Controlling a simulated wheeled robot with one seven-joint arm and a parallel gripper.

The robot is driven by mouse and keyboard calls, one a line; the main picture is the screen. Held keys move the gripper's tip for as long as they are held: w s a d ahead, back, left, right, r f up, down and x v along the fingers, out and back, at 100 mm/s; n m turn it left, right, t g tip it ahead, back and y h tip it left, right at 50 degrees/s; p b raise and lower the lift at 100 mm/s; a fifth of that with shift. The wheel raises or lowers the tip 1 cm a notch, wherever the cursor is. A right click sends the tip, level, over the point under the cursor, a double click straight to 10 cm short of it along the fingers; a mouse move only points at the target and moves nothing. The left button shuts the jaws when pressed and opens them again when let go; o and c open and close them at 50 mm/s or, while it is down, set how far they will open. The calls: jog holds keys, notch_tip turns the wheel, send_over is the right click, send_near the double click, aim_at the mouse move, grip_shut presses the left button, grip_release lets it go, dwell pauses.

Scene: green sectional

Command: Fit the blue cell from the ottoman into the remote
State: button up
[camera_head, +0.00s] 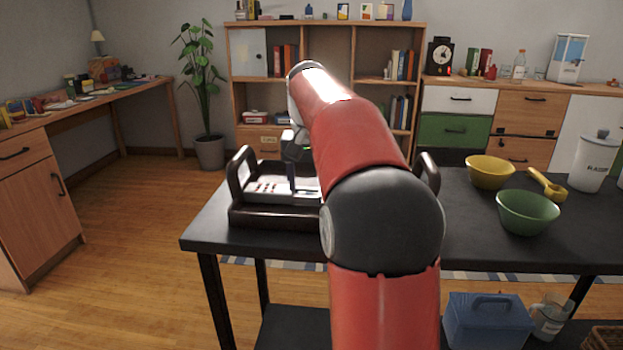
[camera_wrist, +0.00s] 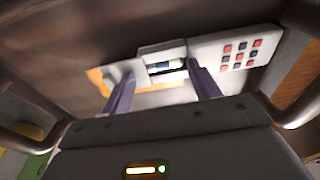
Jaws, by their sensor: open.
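The remote (camera_head: 268,187) is a pale slab with red and dark buttons, lying in a dark brown tray with handles (camera_head: 275,218) on the black table. In the wrist view, its keypad (camera_wrist: 240,53) is at the right and an open bay (camera_wrist: 163,55) is in the middle. A small piece with pale, dark and yellowish parts (camera_wrist: 166,67) shows in the bay; I cannot tell whether it is the blue cell. My gripper (camera_wrist: 160,70) is open, its fingers on either side of the bay. In the head view, my arm hides part of the tray. No ottoman is in view.
The tray's handles (camera_head: 243,173) rise on both sides of my gripper. A yellow bowl (camera_head: 490,172), a green bowl (camera_head: 527,212), a yellow tool (camera_head: 546,185) and a white canister (camera_head: 594,163) stand on the right of the black table (camera_head: 470,238).

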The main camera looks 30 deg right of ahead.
jog(key=shift+w+a+r, duration=0.1)
jog(key=shift+a+r, duration=0.05)
jog(key=shift+a, duration=0.2)
notch_tip(320, 180, up, 7)
jog(key=s+p, duration=0.1)
jog(key=p, duration=0.1)
jog(key=shift+s+r, duration=0.15)
jog(key=shift+r, duration=0.05)
dwell(0.3)
jog(key=s+a+f+n+t, duration=0.2)
jog(key=s+a+f+n, duration=0.25)
jog(key=s+a, duration=0.7)
jog(key=s+a+f+n+t+y, duration=0.1)
jog(key=s+a+f+n+t, duration=0.1)
jog(key=s+f, duration=1.1)
jog(key=shift+s+a, duration=0.15)
jog(key=shift+a, duration=0.55)
